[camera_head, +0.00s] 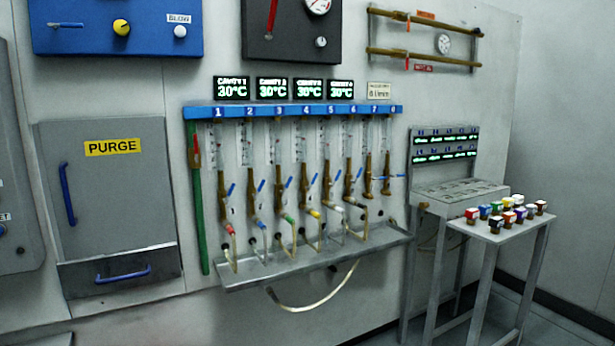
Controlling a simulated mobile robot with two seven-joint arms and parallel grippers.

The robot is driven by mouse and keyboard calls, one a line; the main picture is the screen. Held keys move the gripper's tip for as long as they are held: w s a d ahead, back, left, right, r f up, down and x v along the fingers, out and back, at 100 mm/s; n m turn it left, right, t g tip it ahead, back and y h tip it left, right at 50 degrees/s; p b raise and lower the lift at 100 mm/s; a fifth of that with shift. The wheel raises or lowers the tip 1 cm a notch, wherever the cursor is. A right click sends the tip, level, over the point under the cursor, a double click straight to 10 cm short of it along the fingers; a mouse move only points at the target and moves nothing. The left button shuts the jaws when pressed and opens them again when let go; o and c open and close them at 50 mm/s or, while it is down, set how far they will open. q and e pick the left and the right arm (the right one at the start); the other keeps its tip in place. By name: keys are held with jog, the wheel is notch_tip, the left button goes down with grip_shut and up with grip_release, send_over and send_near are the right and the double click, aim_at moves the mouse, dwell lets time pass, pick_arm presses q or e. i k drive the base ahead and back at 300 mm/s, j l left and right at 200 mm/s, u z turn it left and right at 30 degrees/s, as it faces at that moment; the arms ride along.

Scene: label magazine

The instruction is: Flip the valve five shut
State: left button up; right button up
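Valve five (326,190) is a brass valve under the clear tube below the number 5 on the blue manifold bar (290,111). Its blue lever (337,175) slants upward to the right, like those of valves one to four and six. The levers are small, so their exact angle is hard to tell. Neither of my grippers is in view, and nothing touches the valve.
A grey drip tray (315,257) juts out below the valves, with hoses running to it. A side table (500,230) with colored blocks stands at the right. The grey PURGE cabinet (110,190) is at the left. Space before the valves looks clear.

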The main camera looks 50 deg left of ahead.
aim_at(338, 175)
jog(key=i+j+u, duration=0.1)
jog(key=u, duration=0.25)
jog(key=i+j+u, duration=0.15)
jog(key=u, duration=0.2)
jog(key=i+u, duration=0.15)
jog(key=u, duration=0.2)
jog(key=i+j+u, duration=0.1)
jog(key=i+u, duration=0.2)
jog(key=i, duration=0.2)
jog(key=i+u, duration=0.3)
jog(key=i, duration=0.2)
jog(key=i+l, duration=0.15)
jog(key=i, duration=0.3)
jog(key=i+l, duration=0.1)
jog(key=i, duration=0.4)
jog(key=l+u, duration=0.25)
jog(key=k+l+u, duration=0.2)
jog(key=l, duration=0.15)
